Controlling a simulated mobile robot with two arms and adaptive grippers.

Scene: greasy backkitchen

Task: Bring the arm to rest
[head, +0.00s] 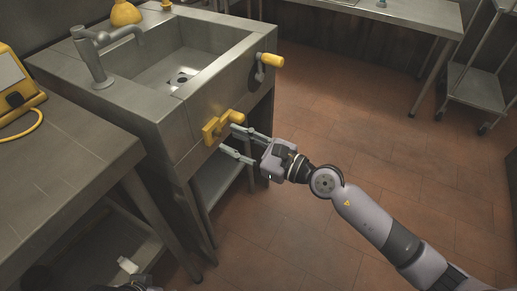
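My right arm (375,215) reaches in from the lower right. My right gripper (236,140) is open, with its two fingers apart and nothing visible between them. Its fingertips point at the front of the steel sink unit (225,85), just below and right of a yellow lever handle (222,126). The upper finger is very close to the handle; I cannot tell if they touch. A dark piece, perhaps of my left gripper (138,286), shows at the bottom edge, mostly cut off, so its state is unclear.
A second yellow handle (270,61) sticks out from the sink front farther right. A steel table (60,170) with a yellow device (15,85) stands at the left. A wheeled rack (477,88) stands at the back right. The tiled floor (350,120) in the middle is clear.

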